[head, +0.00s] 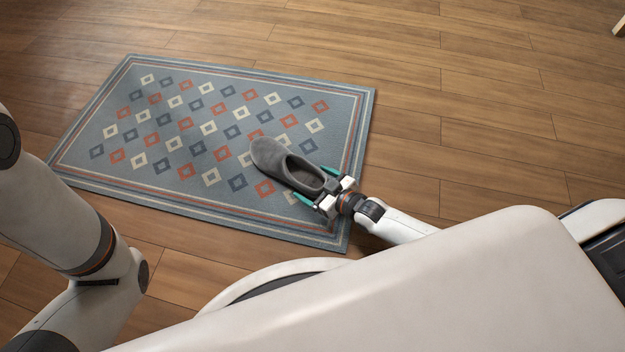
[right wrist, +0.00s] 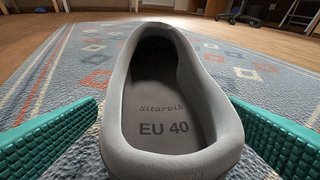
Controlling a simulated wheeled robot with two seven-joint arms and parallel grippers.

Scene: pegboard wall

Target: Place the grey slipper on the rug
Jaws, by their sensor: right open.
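The grey slipper (head: 286,165) rests on the patterned rug (head: 225,82), toward the rug's right part, with its toe pointing up and left in the head view. My right gripper (head: 312,184) is at the slipper's heel end, with one teal finger on each side. In the right wrist view the slipper (right wrist: 165,140) fills the middle, opening up, and "EU 40" shows on its insole. The teal fingers there stand apart from its sides, with rug visible between, so the gripper is open. My left arm shows at the left of the head view, but its gripper is out of view.
Bare wooden floor (head: 480,110) surrounds the rug and is clear to the right and behind. My own white body fills the bottom of the head view. Chair or table legs (right wrist: 240,12) stand far off in the right wrist view.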

